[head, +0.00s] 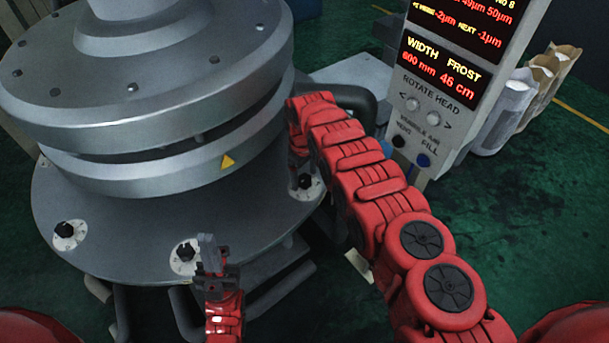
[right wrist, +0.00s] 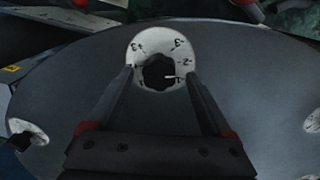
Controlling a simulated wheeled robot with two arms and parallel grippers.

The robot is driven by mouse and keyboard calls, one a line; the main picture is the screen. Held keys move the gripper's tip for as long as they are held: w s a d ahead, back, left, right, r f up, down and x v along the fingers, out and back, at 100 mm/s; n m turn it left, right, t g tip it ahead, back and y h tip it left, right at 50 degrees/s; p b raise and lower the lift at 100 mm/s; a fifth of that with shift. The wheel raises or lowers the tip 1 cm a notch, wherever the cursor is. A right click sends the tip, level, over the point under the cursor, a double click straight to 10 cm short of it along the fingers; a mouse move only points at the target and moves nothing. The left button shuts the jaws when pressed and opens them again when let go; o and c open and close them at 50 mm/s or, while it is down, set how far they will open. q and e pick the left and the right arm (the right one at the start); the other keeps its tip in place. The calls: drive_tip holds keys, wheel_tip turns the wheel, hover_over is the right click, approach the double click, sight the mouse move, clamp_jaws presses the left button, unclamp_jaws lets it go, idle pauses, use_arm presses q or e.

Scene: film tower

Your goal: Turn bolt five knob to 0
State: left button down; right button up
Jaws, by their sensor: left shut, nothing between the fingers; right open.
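A black knob (right wrist: 158,72) on a white numbered dial (right wrist: 150,40) sits centred in the right wrist view. Its white mark points right, close to the -1 label. My right gripper (right wrist: 158,75) is open, with one finger on each side of this knob; contact is unclear. In the head view, a knob (head: 306,182) shows at the flange's right, beside my right arm. Another knob (head: 187,252) is at the front and a third (head: 68,231) at the left. My left gripper (head: 208,245) is shut and empty beside the front knob. I cannot read which is bolt five.
The knobs sit on the grey round flange (head: 120,230) of a large metal machine. A control panel (head: 430,100) with red and yellow readouts stands at the right. Other dials show at the left (right wrist: 28,128) and right (right wrist: 313,122) edges of the wrist view.

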drive_tip(key=shift+s+d+f, duration=0.1)
drive_tip(key=shift+d+f, duration=0.05)
drive_tip(key=shift+f, duration=0.25)
drive_tip(key=shift+c, duration=0.2)
clamp_jaws()
